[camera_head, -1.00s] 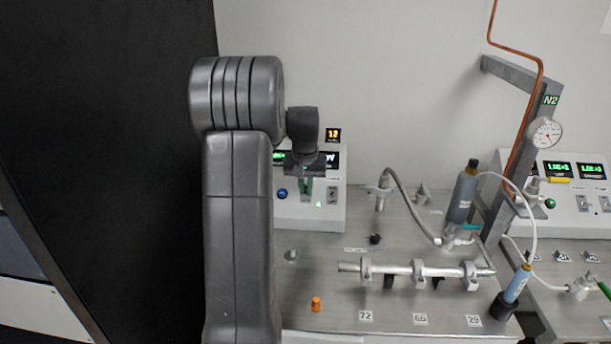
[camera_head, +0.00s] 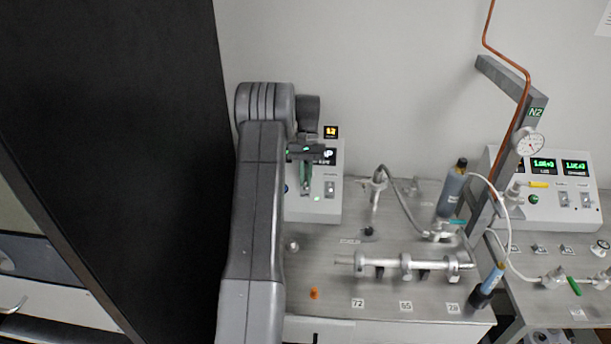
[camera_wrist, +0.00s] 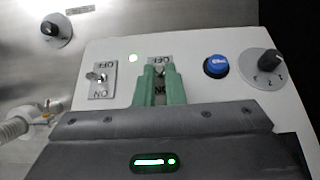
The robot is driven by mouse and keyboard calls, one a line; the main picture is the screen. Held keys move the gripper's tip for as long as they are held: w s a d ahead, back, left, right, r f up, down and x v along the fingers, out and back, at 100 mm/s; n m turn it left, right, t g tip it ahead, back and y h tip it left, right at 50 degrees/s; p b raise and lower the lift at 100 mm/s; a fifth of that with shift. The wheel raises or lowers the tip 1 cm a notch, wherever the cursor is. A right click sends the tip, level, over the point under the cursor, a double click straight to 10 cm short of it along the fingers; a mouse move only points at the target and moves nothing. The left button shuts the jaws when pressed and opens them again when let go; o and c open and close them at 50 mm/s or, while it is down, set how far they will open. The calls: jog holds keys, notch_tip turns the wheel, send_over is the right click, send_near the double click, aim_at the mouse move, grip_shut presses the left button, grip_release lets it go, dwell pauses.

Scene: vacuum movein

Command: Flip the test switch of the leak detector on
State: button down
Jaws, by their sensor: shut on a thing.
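The leak detector (camera_head: 316,208) is a white box with a sloped front and lit displays, at the back left of the bench in the head view. My gripper (camera_wrist: 159,74) has green fingers, closed on the toggle of the middle switch in the wrist view. The switch plate (camera_wrist: 160,59) shows OFF at its far end and ON at its near end, partly covered by the fingers. The lever is hidden, so I cannot tell its position. My gripper (camera_head: 306,186) also shows at the panel in the head view. A green lamp (camera_wrist: 133,58) is lit beside the switch.
A second switch (camera_wrist: 101,78) lies left of the fingers; a blue button (camera_wrist: 216,66) and a black knob (camera_wrist: 263,68) lie right. A dark panel (camera_head: 110,150) stands left.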

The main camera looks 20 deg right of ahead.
jog(key=shift+w+g, duration=0.15)
jog(key=shift+g, duration=0.15)
dwell(0.4)
jog(key=c, duration=1.5)
grip_release()
jog(key=shift+d, duration=0.1)
notch_tip(320, 180, up, 10)
jog(key=shift+f, duration=0.15)
notch_tip(320, 180, down, 10)
jog(key=shift+r, duration=0.1)
